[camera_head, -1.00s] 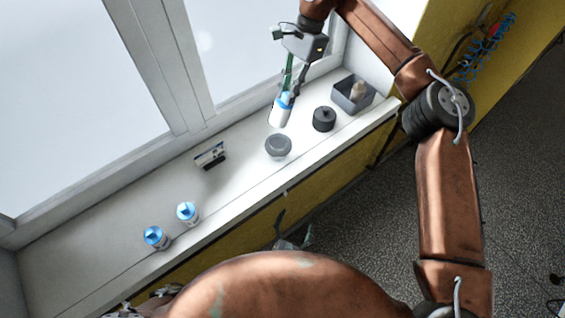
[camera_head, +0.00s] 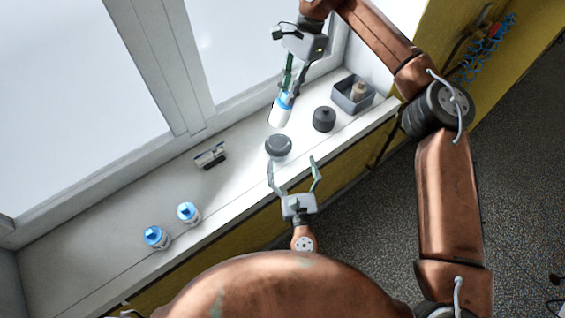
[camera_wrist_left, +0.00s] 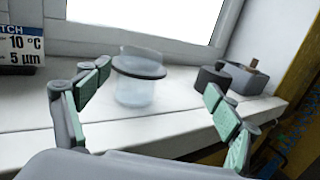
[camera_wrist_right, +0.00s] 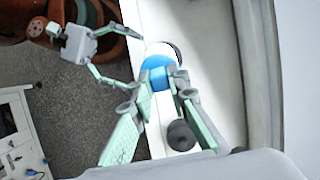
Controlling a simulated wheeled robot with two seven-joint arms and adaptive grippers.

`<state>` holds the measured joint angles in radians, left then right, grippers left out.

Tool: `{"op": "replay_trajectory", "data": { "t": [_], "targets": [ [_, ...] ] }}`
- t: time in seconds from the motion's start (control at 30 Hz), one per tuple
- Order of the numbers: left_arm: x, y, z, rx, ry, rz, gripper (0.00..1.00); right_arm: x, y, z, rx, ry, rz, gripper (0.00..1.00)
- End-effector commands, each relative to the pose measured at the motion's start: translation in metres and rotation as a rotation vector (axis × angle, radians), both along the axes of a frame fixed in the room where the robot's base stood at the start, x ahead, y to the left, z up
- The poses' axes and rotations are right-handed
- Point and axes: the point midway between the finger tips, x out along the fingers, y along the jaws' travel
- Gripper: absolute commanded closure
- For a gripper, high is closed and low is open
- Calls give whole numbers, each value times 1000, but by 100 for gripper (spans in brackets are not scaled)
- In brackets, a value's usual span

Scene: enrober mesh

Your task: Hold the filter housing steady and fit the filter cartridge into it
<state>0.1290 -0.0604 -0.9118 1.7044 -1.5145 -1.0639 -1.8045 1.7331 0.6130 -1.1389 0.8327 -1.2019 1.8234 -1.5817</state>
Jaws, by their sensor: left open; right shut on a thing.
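The filter housing (camera_head: 278,148) is a round, see-through cup with a dark rim, standing upright on the white sill; it also shows in the left wrist view (camera_wrist_left: 134,90). My left gripper (camera_head: 292,163) is open at its front side, fingers pointing towards it; in the left wrist view the housing appears between the fingers, beyond the tips. My right gripper (camera_head: 287,92) is shut on the filter cartridge (camera_head: 280,113), white with a blue end, tilted behind the housing. The cartridge's blue end (camera_wrist_right: 157,70) shows between the fingers in the right wrist view.
A dark lid with a knob (camera_head: 324,120) and a grey bin (camera_head: 339,98) holding a brownish item stand to the right. Two blue-topped cartridges (camera_head: 156,238) (camera_head: 189,213) and a small sign (camera_head: 210,156) stand to the left. The window borders the sill behind.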

Motion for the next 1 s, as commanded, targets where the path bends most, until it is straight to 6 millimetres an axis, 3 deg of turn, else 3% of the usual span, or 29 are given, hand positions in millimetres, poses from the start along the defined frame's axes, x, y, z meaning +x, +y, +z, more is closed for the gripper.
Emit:
{"op": "replay_trajectory", "data": {
  "t": [0.1,0.2,0.37,0.8,1.0],
  "targets": [
    [6,22,-10,-23,35,28,16,0,0,0,0,0,0,100],
    [11,29,-13,-29,44,36,16,0,0,0,0,0,-1,100],
    [27,33,-13,-28,45,37,16,0,0,0,0,0,0,100],
    [103,44,-13,-27,45,36,16,0,0,0,0,0,0,100],
    [123,47,-13,-28,45,36,16,0,0,0,0,0,0,100]
  ]
}}
